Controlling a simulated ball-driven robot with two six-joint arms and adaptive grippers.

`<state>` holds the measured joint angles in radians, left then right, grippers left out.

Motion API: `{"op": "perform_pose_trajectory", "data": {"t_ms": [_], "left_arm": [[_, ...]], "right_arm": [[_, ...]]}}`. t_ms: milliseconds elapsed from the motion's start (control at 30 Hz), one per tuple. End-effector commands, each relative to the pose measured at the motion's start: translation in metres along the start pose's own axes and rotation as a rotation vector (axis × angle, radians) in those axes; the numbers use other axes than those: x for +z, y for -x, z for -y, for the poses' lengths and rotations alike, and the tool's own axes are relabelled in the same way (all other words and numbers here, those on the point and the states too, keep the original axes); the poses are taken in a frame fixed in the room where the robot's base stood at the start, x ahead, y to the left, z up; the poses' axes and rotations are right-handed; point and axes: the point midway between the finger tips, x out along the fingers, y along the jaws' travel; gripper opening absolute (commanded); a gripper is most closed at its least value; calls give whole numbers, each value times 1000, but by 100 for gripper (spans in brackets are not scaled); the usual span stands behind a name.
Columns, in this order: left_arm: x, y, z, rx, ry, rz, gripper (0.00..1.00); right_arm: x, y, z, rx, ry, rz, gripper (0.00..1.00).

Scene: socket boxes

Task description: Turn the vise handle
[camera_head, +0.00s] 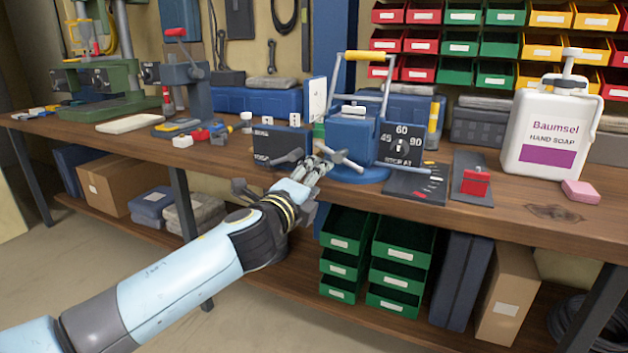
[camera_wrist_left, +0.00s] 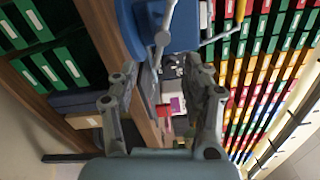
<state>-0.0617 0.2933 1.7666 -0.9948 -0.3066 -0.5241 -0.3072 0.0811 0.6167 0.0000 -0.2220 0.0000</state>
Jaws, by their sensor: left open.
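The blue vise (camera_head: 350,138) stands on a round blue base near the bench's front edge. Its grey bar handle (camera_head: 349,161) sticks out low at the front, slanting. My left gripper (camera_head: 316,168) is just left of the handle; contact cannot be told from the head view. In the left wrist view my gripper (camera_wrist_left: 163,88) has its fingers apart with nothing clearly between them. The handle (camera_wrist_left: 162,38) shows beyond the fingertips, against the blue vise (camera_wrist_left: 186,28). My right gripper is not seen.
A black panel (camera_head: 268,143) stands left of the vise. A slotted dark plate (camera_head: 415,187) and a red block (camera_head: 475,183) lie to the right, then a soap bottle (camera_head: 545,130). Green bins (camera_head: 345,245) sit under the bench (camera_head: 560,207).

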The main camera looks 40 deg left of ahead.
Motion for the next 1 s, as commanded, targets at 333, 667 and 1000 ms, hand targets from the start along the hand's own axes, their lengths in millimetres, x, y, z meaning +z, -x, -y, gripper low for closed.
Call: {"op": "perform_pose_trajectory", "data": {"t_ms": [333,667,1000], "left_arm": [[0,0,0,0,0,0,48],[0,47,-2,3,-1,-2,48],[0,110,-1,2,0,-1,48]], "right_arm": [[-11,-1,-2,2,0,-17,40],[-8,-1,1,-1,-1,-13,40],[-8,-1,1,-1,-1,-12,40]]}}
